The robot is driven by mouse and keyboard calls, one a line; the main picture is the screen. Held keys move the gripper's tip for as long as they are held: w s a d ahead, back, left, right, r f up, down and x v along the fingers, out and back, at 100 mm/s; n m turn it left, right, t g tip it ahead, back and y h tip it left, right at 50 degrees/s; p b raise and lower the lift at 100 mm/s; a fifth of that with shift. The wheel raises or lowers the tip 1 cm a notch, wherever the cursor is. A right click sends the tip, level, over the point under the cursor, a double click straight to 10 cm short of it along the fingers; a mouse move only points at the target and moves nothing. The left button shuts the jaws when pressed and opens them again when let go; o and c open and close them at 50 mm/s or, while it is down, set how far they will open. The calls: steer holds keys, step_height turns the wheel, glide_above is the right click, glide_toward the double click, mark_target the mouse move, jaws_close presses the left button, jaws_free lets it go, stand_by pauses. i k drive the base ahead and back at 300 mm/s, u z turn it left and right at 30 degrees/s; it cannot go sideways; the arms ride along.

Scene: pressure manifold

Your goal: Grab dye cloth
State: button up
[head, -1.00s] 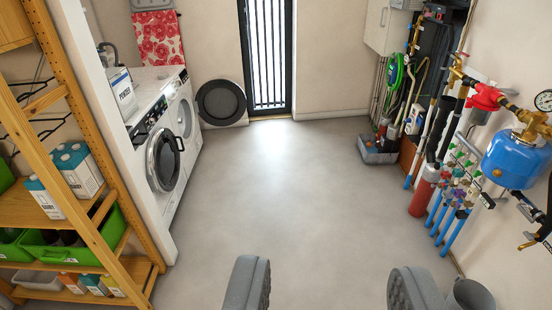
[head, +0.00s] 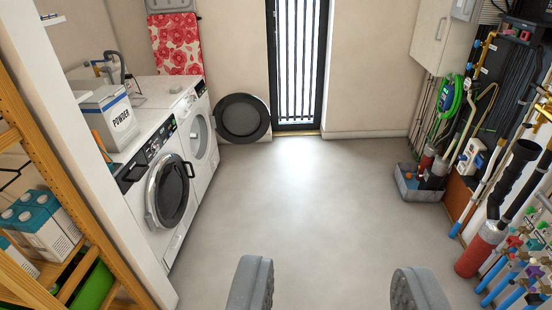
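I cannot make out a dye cloth for certain in this view. A red flowered fabric (head: 176,44) hangs on what looks like an ironing board at the back left wall. A small orange item (head: 101,142) sits beside the white powder box (head: 108,116) on top of the front washing machine (head: 165,195); it is too small to identify. My gripper (head: 332,268) is open and empty, its two grey fingers wide apart above bare floor at the bottom, away from all these things.
A wooden shelf (head: 62,200) with cartons stands at the left. A round dark-faced panel (head: 242,118) leans at the back wall beside the barred door (head: 298,60). Pipes, a red cylinder (head: 480,250) and a grey toolbox (head: 420,190) line the right. The middle floor is clear.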

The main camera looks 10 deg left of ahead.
mark_target(175, 89)
steer(key=u, duration=0.15)
steer(key=i, duration=1.25)
steer(key=u, duration=0.55)
steer(key=i, duration=1.95)
steer(key=u, duration=0.3)
steer(key=k, duration=0.6)
steer(key=z, duration=0.55)
steer(key=i, duration=1.05)
steer(key=z, duration=0.45)
steer(key=i, duration=1.25)
steer(key=u, duration=0.8)
steer(key=i, duration=0.65)
steer(key=u, duration=0.5)
